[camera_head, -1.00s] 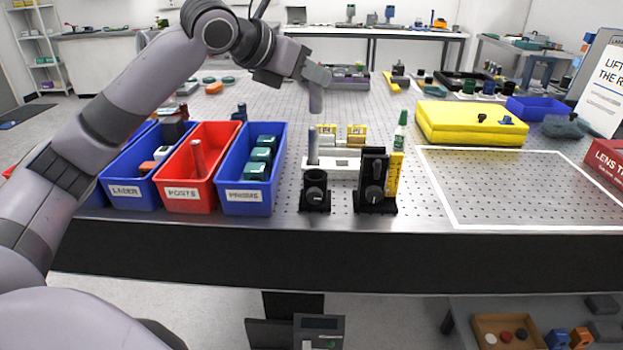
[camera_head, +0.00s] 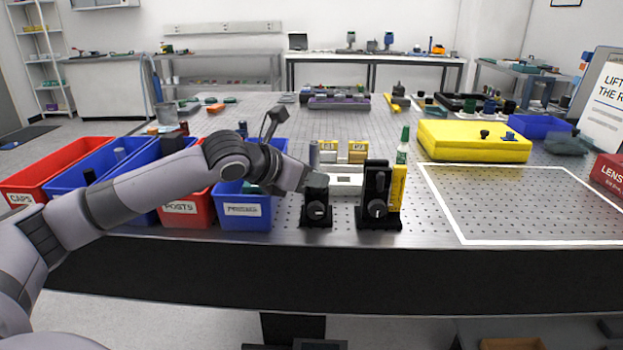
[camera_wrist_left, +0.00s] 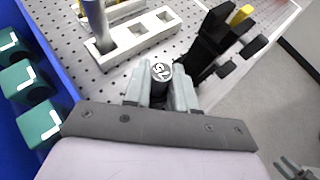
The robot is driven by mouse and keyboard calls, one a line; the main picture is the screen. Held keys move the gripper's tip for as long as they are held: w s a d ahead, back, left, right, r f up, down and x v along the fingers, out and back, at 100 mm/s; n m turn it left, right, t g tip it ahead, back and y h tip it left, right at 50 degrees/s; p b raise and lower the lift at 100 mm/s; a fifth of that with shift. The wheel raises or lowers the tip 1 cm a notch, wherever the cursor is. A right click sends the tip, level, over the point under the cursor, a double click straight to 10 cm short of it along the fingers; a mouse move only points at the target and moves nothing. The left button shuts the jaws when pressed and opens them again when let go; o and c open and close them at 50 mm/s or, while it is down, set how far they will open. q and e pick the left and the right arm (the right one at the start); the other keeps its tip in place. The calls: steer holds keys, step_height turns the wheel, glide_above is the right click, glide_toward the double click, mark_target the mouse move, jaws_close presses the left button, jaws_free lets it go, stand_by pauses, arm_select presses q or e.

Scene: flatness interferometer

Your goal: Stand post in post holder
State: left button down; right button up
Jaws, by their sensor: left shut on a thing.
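The post holder (camera_head: 317,213) stands upright on the breadboard, black with a round knob facing me. My left gripper (camera_head: 314,181) is low at its top, coming in from the left, and shut on the post. A grey shape, perhaps my right gripper (camera_wrist_left: 294,168), shows at the lower right of the wrist view, too small to judge.
A black mount (camera_head: 378,198) stands close right of the holder. Behind is a white rack (camera_head: 345,181) with a grey post (camera_head: 314,154) in it. The blue bin (camera_head: 243,213) and red posts bin (camera_head: 184,214) lie left. The white-outlined area (camera_head: 540,205) is clear.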

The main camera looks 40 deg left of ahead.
arm_select(q)
steer(key=shift+r, duration=0.1)
steer(key=c, duration=0.9)
jaws_free()
steer(key=shift+v, duration=5.95)
